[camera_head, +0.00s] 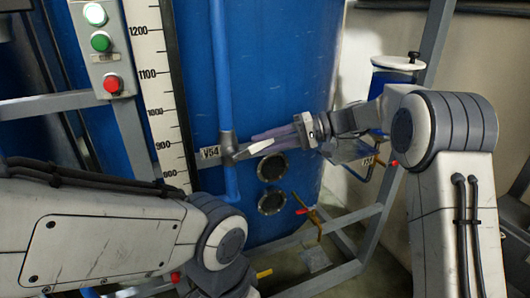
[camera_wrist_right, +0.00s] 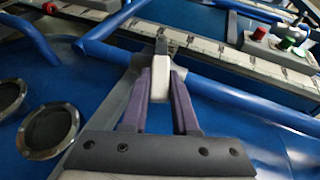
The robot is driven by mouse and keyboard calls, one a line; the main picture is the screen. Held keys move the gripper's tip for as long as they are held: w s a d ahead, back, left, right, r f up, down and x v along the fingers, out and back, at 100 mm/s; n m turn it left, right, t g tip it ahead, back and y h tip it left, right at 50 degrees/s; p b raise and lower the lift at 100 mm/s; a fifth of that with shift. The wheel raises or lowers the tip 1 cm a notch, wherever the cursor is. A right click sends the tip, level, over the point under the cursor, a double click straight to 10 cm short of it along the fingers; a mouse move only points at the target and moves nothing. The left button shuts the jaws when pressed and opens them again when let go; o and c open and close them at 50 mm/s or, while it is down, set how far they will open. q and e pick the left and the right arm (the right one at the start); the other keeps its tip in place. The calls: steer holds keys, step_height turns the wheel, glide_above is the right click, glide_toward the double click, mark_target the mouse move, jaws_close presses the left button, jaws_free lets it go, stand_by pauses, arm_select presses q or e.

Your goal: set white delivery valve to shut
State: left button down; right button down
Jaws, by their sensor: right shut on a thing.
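The white delivery valve's lever (camera_head: 260,147) sticks out to the right of a grey valve body (camera_head: 229,146) on the vertical blue pipe, beside the V54 label (camera_head: 210,153). My right gripper (camera_head: 268,142) reaches in from the right with its purple fingers on either side of the lever. In the right wrist view the white lever (camera_wrist_right: 160,75) stands between the two fingers of the right gripper (camera_wrist_right: 160,88), which are shut on it. The lever's near end is between the fingers. My left arm comes in from the left, but its gripper is not visible.
A blue tank (camera_head: 285,60) stands behind, with two round dark ports (camera_head: 272,167) below the valve. A red-handled brass valve (camera_head: 316,214) sits lower right. A button box (camera_head: 102,45) and a white scale (camera_head: 152,80) are at left. A grey frame (camera_head: 350,222) crosses the lower right.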

steer(key=shift+w+d+f+m+y+b, duration=0.15)
steer(key=shift+f+m+y+b, duration=0.25)
steer(key=shift+f+y+b, duration=0.75)
steer(key=shift+r+b, duration=0.2)
steer(key=shift+b, duration=0.1)
steer(key=c, duration=0.7)
jaws_free()
steer(key=shift+d, duration=0.15)
steer(key=d, duration=0.3)
steer(key=d+b, duration=0.1)
steer(key=d, duration=0.2)
steer(key=d+r, duration=0.1)
steer(key=d, duration=0.3)
steer(key=shift+w+d+b, duration=0.1)
steer(key=shift+w+b, duration=0.05)
steer(key=shift+b, duration=0.2)
